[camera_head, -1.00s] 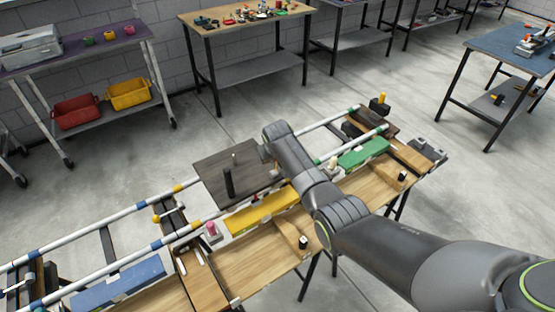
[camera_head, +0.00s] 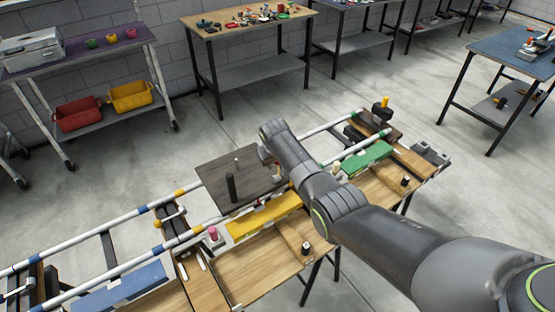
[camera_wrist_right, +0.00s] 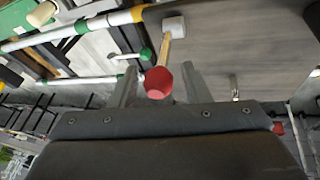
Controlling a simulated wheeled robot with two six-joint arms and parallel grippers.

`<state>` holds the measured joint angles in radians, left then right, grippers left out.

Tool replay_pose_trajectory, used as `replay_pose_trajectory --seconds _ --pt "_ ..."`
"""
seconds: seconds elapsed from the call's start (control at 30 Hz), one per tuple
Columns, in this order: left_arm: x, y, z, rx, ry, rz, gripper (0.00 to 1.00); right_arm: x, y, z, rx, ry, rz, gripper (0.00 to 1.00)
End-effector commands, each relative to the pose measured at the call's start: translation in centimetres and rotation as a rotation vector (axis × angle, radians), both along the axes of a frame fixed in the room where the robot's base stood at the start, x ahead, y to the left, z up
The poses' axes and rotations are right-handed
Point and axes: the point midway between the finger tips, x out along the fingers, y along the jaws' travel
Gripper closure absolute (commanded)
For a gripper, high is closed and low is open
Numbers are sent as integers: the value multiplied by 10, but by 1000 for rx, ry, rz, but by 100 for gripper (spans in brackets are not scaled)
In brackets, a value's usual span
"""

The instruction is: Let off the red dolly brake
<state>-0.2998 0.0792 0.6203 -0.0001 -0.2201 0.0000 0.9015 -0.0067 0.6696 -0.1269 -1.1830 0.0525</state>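In the right wrist view a red knob (camera_wrist_right: 159,83) tops a wooden-coloured lever (camera_wrist_right: 166,52) that rises from a pale block (camera_wrist_right: 174,26) on a grey surface. The two fingers of my right gripper (camera_wrist_right: 160,88) are apart, one on each side of the knob, with gaps beside it. In the head view my right gripper (camera_head: 271,158) is over the right edge of the dark dolly board (camera_head: 212,176) on the rails. The arm hides the red knob there. My left gripper is not in view.
White rails with green, yellow and blue bands (camera_head: 120,265) run along the bench. A black post (camera_head: 230,187) stands on the board. A yellow block (camera_head: 262,216), a green block (camera_head: 365,158) and a pink knob (camera_head: 212,233) sit along the near side.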

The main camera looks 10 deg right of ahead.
Motion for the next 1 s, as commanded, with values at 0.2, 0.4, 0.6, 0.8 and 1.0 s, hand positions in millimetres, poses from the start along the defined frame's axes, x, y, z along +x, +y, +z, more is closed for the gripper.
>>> replay_pose_trajectory --seconds 0.2,0.4,0.6,0.8,1.0 --pt "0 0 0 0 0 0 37 1 0 1 0 -3 1 56" --pt "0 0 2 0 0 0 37 -1 1 6 1 -4 1 56" --pt "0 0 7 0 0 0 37 -8 4 23 2 -5 0 56" --pt "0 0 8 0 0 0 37 -17 7 46 1 -6 1 56" --pt "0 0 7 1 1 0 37 -28 10 73 1 -6 0 56"
